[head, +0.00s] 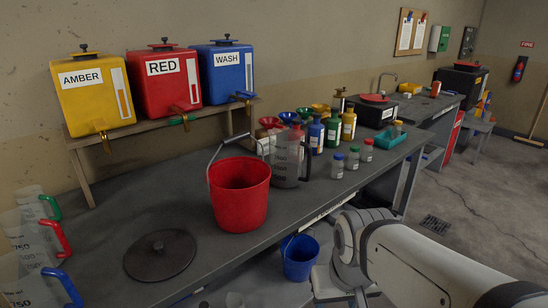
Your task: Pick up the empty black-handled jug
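A clear jug with a dark handle (287,165) stands upright on the grey workbench (310,205), just behind and right of the red bucket. Its handle is on its right side. The bucket covers part of its left side, and its body looks grey and see-through; I cannot tell for sure whether it is empty. Other clear jugs with green, red (32,238) and blue handles stand at the left edge of the bench. My arm shows at the lower right, in front of the bench and well apart from the jug. My gripper's fingers are not in view.
A red bucket (240,200) with a raised wire handle stands left of the jug. Bottles and small jars (352,158) stand to its right, coloured funnels behind. A shelf with yellow, red and blue tanks (166,85) is behind left. A dark round lid (160,255) lies front left.

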